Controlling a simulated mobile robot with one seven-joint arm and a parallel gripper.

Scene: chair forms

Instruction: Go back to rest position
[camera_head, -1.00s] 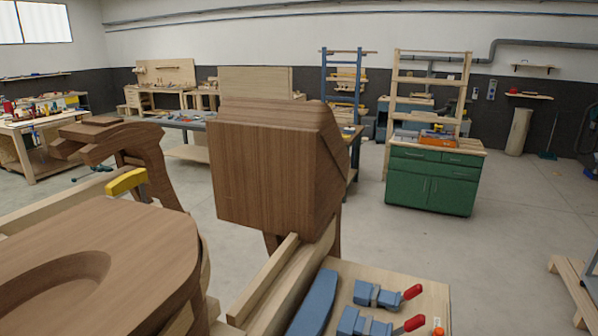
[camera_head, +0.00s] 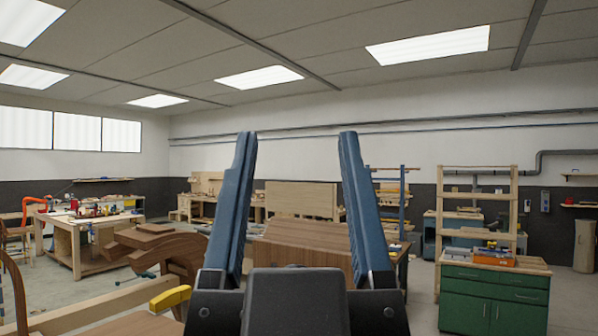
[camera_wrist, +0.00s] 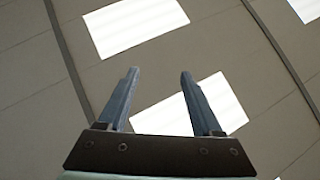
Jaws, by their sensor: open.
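My gripper (camera_head: 297,150) stands upright in the middle of the head view, its two blue-grey fingers spread wide and pointing up. Nothing is between the fingers. In the wrist view my gripper (camera_wrist: 158,75) is also open and empty, with only the ceiling and its bright light panels behind it. The gripper hides part of the wooden chair form (camera_head: 305,235) behind it.
Another curved wooden form (camera_head: 165,245) lies to the left, with a yellow clamp handle (camera_head: 170,298) in front. A green cabinet (camera_head: 495,300) stands at the right. Workbenches line the back. The air around the gripper is clear.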

